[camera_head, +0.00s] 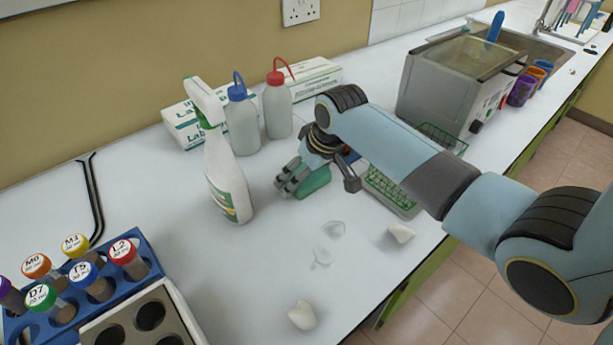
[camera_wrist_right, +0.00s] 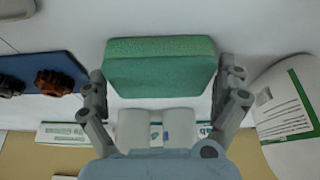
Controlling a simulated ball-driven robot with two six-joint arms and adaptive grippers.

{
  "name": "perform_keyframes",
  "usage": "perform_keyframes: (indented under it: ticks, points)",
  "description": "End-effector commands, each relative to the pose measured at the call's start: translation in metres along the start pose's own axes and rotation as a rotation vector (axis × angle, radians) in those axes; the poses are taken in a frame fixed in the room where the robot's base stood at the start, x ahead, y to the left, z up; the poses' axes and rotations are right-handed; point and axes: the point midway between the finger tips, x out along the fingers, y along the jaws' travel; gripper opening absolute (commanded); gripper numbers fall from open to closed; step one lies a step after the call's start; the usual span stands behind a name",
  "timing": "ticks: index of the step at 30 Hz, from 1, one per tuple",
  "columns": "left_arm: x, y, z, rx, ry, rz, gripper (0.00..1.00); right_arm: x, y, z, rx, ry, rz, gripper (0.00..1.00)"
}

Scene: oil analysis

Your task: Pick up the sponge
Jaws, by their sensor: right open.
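The green sponge (camera_head: 314,182) lies on the white bench, to the right of the spray bottle. It fills the upper middle of the right wrist view (camera_wrist_right: 160,65). My right gripper (camera_head: 318,186) is open around the sponge, seen from the head partly in front of it. In the right wrist view my right gripper (camera_wrist_right: 164,78) has one finger on each side of the sponge's lower part. I cannot tell whether either finger touches it. My left gripper is not in view.
The spray bottle (camera_head: 228,175) stands close left of my right gripper. Two wash bottles (camera_head: 242,124) and boxes (camera_head: 183,127) stand behind. A green wire basket (camera_head: 390,190) is to the right. White crumpled pieces (camera_head: 302,315) lie in front. A blue tube rack (camera_head: 140,262) sits front left.

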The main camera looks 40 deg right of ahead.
Motion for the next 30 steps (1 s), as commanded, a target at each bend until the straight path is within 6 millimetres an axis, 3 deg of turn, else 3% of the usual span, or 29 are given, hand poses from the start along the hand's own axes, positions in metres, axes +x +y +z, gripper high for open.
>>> perform_keyframes:
  ticks: [5, 10, 23, 30]
  points:
    - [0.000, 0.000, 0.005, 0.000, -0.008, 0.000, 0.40, 0.000, 0.000, 0.000, -0.001, 0.000, 0.000, 1.00]
    - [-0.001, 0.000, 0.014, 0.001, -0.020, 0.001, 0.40, 0.000, 0.000, 0.000, -0.001, 0.000, 0.000, 0.80]
    - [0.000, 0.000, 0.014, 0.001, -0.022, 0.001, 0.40, -0.001, 0.000, 0.000, 0.000, 0.000, 0.000, 0.76]
    - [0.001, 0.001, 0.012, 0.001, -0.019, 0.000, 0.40, -0.021, 0.000, -0.010, -0.002, 0.003, 0.001, 0.76]
